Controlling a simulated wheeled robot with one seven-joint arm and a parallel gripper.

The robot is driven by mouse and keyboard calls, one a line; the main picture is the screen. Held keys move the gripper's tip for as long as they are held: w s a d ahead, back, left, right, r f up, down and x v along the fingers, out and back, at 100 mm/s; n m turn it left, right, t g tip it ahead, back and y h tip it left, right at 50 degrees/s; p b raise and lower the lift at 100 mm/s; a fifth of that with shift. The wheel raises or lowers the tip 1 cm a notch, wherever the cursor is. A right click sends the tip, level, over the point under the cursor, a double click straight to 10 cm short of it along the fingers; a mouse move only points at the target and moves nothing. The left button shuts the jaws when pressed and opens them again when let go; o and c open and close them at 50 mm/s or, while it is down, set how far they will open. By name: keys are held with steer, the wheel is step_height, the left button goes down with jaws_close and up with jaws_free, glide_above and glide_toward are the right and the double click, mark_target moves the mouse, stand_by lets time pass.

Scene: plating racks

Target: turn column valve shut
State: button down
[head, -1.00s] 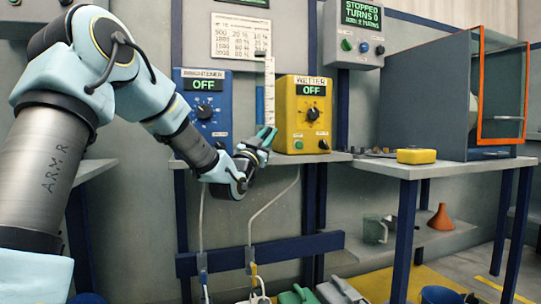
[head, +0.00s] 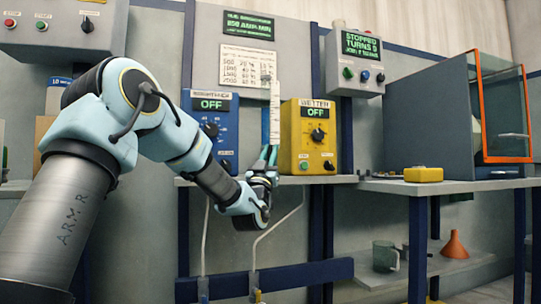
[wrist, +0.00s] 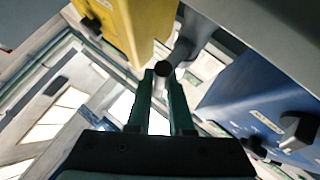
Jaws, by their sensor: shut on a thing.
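The column is a slim upright with a white scale strip (head: 275,110), standing between the blue brightener box (head: 222,145) and the yellow wetter box (head: 308,150). My gripper (head: 267,153) is at its lower end, with green fingers pointing up. In the wrist view my gripper (wrist: 161,72) has its fingertips on either side of a small dark round end, which looks like the valve handle (wrist: 163,69). The fingers are shut on it. A grey part (wrist: 188,40) lies just beyond it. In the head view the valve is hidden by my gripper, and its angle cannot be told.
Both boxes, reading OFF, flank my gripper closely above the shelf edge (head: 345,179). A control box (head: 355,62) reading STOPPED hangs at upper right. A yellow block (head: 423,174) and an orange-framed cabinet (head: 430,115) stand on the right bench. Pale hoses hang below.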

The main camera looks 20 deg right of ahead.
steer(key=c, duration=0.8)
jaws_free()
steer(key=shift+c, duration=0.2)
steer(key=p+v, duration=0.1)
steer(key=v, duration=0.9)
steer(key=shift+s+f, duration=0.15)
steer(key=shift+f, duration=0.15)
steer(key=shift+a, duration=0.15)
